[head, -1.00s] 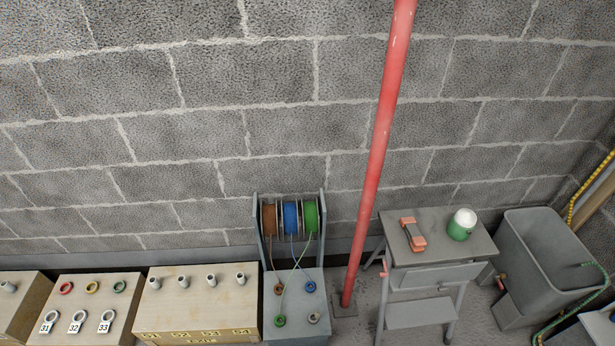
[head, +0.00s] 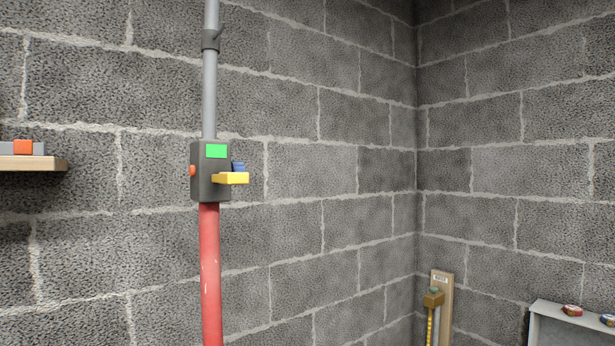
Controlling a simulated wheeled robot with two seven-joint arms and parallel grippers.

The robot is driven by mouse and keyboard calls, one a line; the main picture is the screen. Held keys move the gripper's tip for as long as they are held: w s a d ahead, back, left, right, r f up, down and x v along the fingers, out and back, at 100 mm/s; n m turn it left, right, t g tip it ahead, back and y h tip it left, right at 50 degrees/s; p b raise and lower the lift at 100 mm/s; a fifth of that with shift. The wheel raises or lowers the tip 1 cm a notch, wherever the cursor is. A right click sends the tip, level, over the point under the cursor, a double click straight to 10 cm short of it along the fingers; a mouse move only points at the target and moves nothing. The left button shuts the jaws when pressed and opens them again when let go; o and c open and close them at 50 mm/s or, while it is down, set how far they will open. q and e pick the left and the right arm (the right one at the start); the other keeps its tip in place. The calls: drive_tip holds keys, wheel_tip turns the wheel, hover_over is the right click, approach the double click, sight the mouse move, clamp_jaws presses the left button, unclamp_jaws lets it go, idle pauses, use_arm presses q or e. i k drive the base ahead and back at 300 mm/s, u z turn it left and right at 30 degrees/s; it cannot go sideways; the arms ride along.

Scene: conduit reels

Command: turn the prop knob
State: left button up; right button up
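A red pole (head: 210,275) stands upright in front of the block wall, left of the middle of the head view. A dark grey box (head: 204,187) sits on top of it, with a grey upper tube (head: 209,95) rising out of the box. The box has a green panel (head: 216,151) on its front. A small round orange knob (head: 193,170) sticks out of its left side. A yellow handle (head: 232,179) sticks out to the right, with a small blue part (head: 238,167) behind it. Neither of my grippers shows, and nothing touches the box.
A wooden shelf (head: 35,164) with a grey and orange item (head: 23,147) is at the left edge. A grey surface (head: 560,325) at lower right bears small red and blue items. Space around the box looks clear.

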sight(236, 167)
drive_tip(key=z, duration=1.8)
drive_tip(key=i, duration=1.6)
drive_tip(key=u, duration=3.25)
drive_tip(key=i, duration=0.5)
drive_tip(key=u, duration=0.1)
